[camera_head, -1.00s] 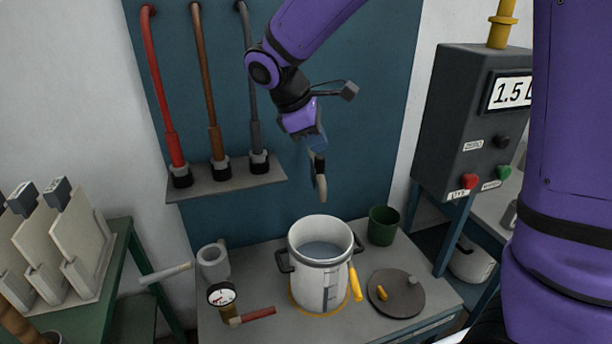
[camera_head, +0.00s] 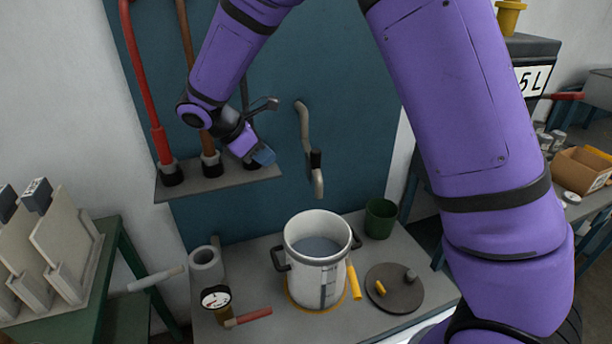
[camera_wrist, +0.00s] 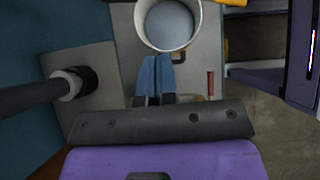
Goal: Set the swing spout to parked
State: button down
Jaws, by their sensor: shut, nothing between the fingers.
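The swing spout (camera_head: 304,135) is a grey bent pipe on the blue wall panel. It has a dark grip (camera_head: 315,160), and its end hangs down above the back right of the white pot (camera_head: 301,229). My gripper (camera_head: 264,157) is to the left of the spout, in front of the hose shelf, apart from the spout. In the wrist view my gripper (camera_wrist: 155,62) has its blue fingers together and empty, with the pot (camera_wrist: 190,45) beyond them. The spout does not show in the wrist view.
A shelf (camera_head: 235,179) with red, brown and grey hoses is close to my gripper. The bench also holds a gauge valve (camera_head: 216,298), a green cup (camera_head: 381,218) and a round lid (camera_head: 405,290). The panel between gripper and spout is clear.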

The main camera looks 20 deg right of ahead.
aim_at(312, 160)
jog(key=d+r+x, duration=0.1)
jog(key=d+x, duration=0.1)
jog(key=x, duration=1.1)
jog(key=shift+r, duration=0.3)
